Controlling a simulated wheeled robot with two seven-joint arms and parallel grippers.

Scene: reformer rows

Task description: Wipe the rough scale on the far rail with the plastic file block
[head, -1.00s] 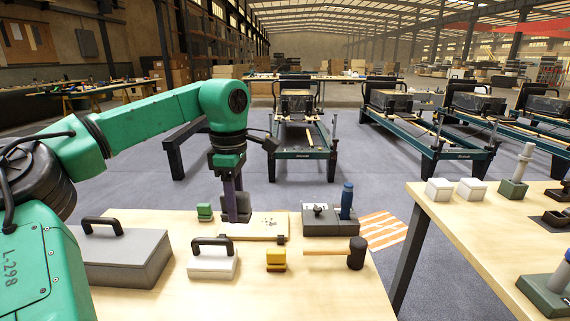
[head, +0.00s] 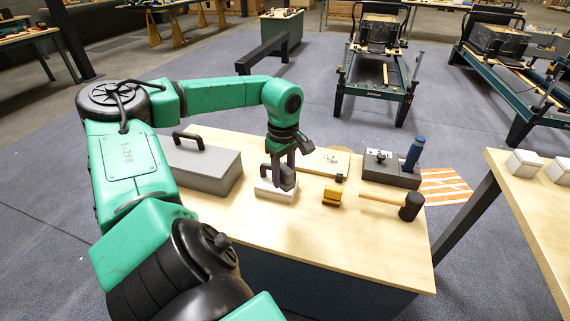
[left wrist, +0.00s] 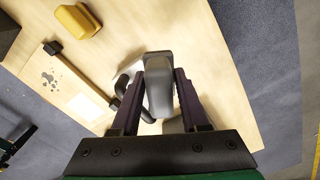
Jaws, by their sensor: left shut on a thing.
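My left gripper (head: 284,174) is shut on a grey block (head: 288,181), which also shows between the fingers in the left wrist view (left wrist: 159,72). In the head view it hangs over or just behind the white block with a black handle (head: 275,192); I cannot tell whether they touch. A pale board with dark spots (head: 318,161) lies behind and to the right, also seen in the left wrist view (left wrist: 62,80). I cannot tell which part is the far rail. The right gripper is not in view.
A yellow block (head: 332,195), a black-headed mallet (head: 409,206) and a grey box with a blue bottle-like piece (head: 390,177) stand to the right. A large grey case (head: 205,168) stands left. Bare tabletop (head: 350,242) lies in front. Reformers (head: 378,70) stand beyond.

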